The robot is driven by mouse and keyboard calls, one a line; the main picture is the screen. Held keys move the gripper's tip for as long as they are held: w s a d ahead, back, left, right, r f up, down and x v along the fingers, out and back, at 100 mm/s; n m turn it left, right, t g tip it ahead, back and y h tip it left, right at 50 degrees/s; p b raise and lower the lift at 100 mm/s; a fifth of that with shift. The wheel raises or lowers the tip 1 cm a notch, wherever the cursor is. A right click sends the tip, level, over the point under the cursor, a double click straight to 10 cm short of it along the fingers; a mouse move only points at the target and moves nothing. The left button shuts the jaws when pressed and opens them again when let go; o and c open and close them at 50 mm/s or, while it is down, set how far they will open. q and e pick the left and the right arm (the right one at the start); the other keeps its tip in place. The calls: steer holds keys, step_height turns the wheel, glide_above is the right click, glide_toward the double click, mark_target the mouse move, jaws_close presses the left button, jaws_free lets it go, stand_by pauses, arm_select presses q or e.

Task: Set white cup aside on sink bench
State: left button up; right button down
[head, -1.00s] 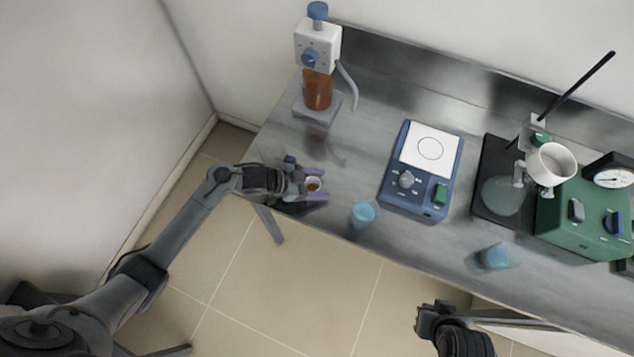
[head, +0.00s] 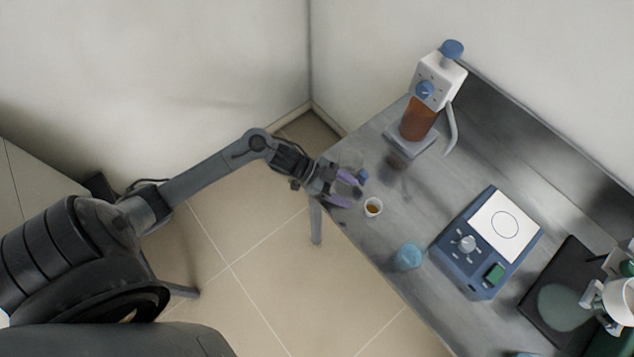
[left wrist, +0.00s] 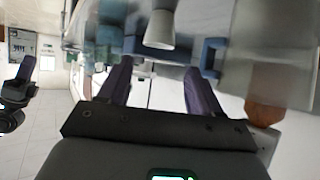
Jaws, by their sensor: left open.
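A larger white cup (head: 619,302) sits at the right edge of the head view. My right gripper is not in the head view.
A blue beaker (head: 408,256) is near the front edge. A dispenser bottle (head: 420,118) stands behind, and a blue balance (head: 487,243) to the right. Bare bench (head: 440,195) lies between them.

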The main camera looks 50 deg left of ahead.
arm_select(q)
steer(key=shift+s+d+f+t+y, duration=0.1)
steer(key=shift+d+f+t+y, duration=0.2)
steer(key=shift+d+y, duration=0.15)
steer(key=shift+s+d+f+n+t+y, duration=0.15)
steer(key=shift+d+n+t+y, duration=0.2)
steer(key=shift+d+y, duration=0.2)
steer(key=shift+s+d+f+n+t+y, duration=0.15)
steer(key=shift+d+n+t+y, duration=0.25)
steer(key=shift+y, duration=0.2)
steer(key=s+n+y, duration=0.2)
steer(key=y, duration=0.1)
steer(key=shift+s+d+r+y, duration=0.15)
steer(key=shift+r+y, duration=0.15)
steer(key=shift+r, duration=0.1)
steer(key=s+a+r+n+g+y, duration=0.1)
steer(key=s+n+g, duration=0.1)
steer(key=s, duration=0.5)
steer(key=s+a+r+n+g+y, duration=0.1)
steer(key=s+r+n+g+y, duration=0.1)
steer(key=s, duration=0.5)
steer(key=shift+s+a+r+n+g, duration=0.15)
steer(key=shift+s+r+n+g, duration=0.2)
steer(key=shift+n, duration=0.8)
